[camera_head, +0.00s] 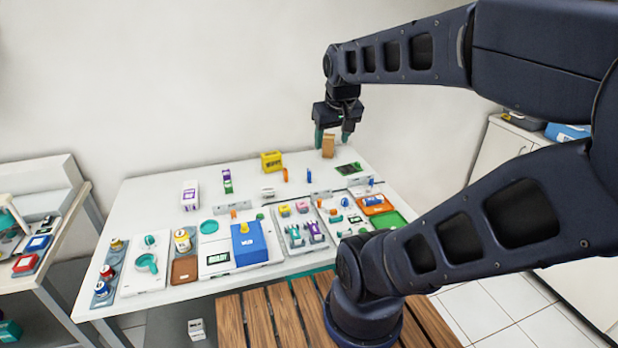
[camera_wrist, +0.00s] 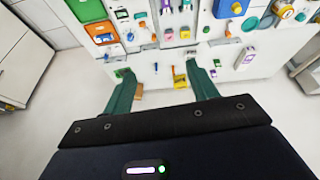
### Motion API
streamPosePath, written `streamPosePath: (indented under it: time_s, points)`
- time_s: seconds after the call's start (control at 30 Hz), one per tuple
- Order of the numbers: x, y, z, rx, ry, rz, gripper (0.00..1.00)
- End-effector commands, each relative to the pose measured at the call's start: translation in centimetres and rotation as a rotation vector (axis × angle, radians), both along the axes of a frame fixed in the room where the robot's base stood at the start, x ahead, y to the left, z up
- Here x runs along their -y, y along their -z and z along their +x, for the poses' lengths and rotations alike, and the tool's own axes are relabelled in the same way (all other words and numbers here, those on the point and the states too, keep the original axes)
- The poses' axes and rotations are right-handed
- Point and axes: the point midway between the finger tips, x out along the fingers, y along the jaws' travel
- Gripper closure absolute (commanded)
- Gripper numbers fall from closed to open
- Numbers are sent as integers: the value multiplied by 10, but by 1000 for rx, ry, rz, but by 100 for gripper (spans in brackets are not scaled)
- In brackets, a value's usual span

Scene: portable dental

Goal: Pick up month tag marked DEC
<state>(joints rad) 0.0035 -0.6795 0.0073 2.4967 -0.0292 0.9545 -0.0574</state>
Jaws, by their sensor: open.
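My gripper (camera_head: 333,143) hangs above the back right of the white table (camera_head: 150,195), its green fingers pointing down. In the wrist view the two fingers of my gripper (camera_wrist: 158,68) are spread wide with nothing held between them. I cannot make out the DEC lettering on any thing in either view, so I cannot tell which is the month tag. Small upright pieces stand at the back of the table: an orange one (camera_head: 285,174), a blue one (camera_head: 309,175) and a purple and green stack (camera_head: 227,181). A brown block (camera_head: 328,147) shows beside my fingertips in the head view.
A yellow box (camera_head: 271,161) stands at the table's back. A blue box (camera_head: 249,243), a green tray (camera_head: 388,222) and a brown tray (camera_head: 184,270) crowd the front half. A second table (camera_head: 60,240) is at left and a white cabinet (camera_head: 498,146) at right.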

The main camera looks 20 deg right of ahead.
Motion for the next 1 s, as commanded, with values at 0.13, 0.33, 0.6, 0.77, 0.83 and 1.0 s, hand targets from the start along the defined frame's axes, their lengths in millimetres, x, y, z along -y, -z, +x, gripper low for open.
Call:
streamPosePath:
  time_s: [0.13, 0.33, 0.6, 0.77, 0.83, 1.0]
  points:
    - [5, -2, 34, -46, -78, -63, 42]
    - [10, 1, 80, -105, -191, -143, 42]
    - [17, 14, 145, -187, -351, -240, 42]
    - [21, 29, 183, -239, -449, -291, 42]
    - [22, 37, 200, -262, -493, -312, 42]
    - [25, 59, 240, -317, -601, -359, 42]
